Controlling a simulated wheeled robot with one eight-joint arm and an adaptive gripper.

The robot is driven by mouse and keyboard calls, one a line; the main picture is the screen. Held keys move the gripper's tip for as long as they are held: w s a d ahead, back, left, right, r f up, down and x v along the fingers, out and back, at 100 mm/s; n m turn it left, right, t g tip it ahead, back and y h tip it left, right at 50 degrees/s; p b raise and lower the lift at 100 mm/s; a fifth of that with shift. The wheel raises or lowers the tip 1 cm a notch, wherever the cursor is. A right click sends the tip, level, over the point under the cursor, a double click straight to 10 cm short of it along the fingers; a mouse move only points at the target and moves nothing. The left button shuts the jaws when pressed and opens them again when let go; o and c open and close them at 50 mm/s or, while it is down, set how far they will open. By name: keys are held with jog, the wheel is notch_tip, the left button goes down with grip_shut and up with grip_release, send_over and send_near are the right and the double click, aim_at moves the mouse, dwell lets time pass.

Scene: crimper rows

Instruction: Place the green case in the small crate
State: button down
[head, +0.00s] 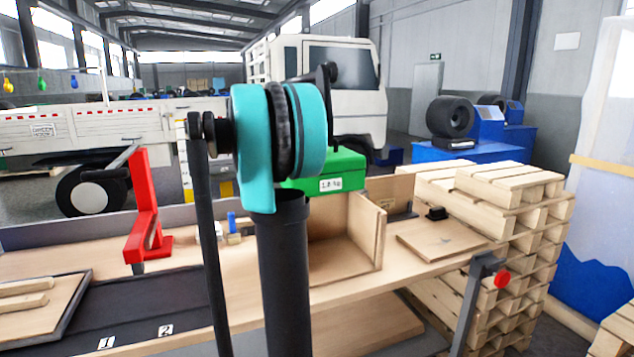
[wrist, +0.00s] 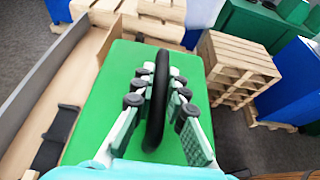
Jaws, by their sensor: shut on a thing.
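The green case (head: 338,165) has a white label reading 1.8 kg. In the head view it shows behind my teal arm joint, at the upper back of an open wooden box, likely the small crate (head: 362,232). The wrist view shows the green case's top (wrist: 105,95) from above. My gripper (wrist: 155,95) is shut on its black handle, with a finger on each side. Whether the case touches the crate is hidden, as is much of the crate's inside.
A red bracket (head: 147,215) stands on the bench to the left, beside dark mats numbered 1 and 2 (head: 135,338). A flat wooden board (head: 440,238) lies right of the crate. Stacked pallets (head: 510,210) stand beyond the bench's right end.

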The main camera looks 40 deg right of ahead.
notch_tip(320, 180, down, 20)
jog(key=shift+r, duration=0.2)
dwell(0.6)
jog(key=shift+f, duration=0.6)
jog(key=c, duration=1.5)
grip_release()
jog(key=shift+c, duration=0.2)
jog(key=v, duration=0.8)
jog(key=r+v, duration=0.1)
jog(key=v, duration=0.3)
